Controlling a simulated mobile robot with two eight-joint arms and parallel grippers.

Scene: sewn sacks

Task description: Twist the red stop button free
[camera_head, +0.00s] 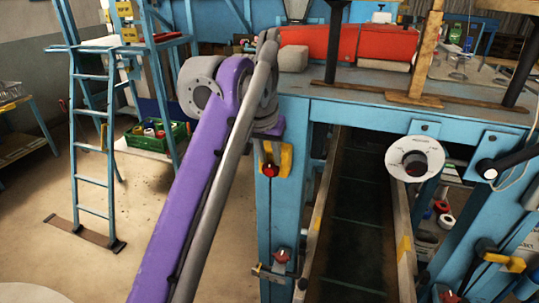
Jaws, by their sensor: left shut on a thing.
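A red stop button (271,170) sits by a yellow housing (286,160) on the blue post of the machine frame. My left gripper (266,154) reaches down to it from above, at the end of my purple and grey arm. Its fingers are shut on the red button and partly cover it and the housing. Finger detail is small, and the button's turn angle cannot be told. My right gripper is not in view.
A second red knob (282,255) is lower on the same post. A white dial plate (415,160) with a black knob is to the right. A conveyor belt (355,215) runs below the blue-framed table (400,112). A blue ladder (92,150) stands on open floor at left.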

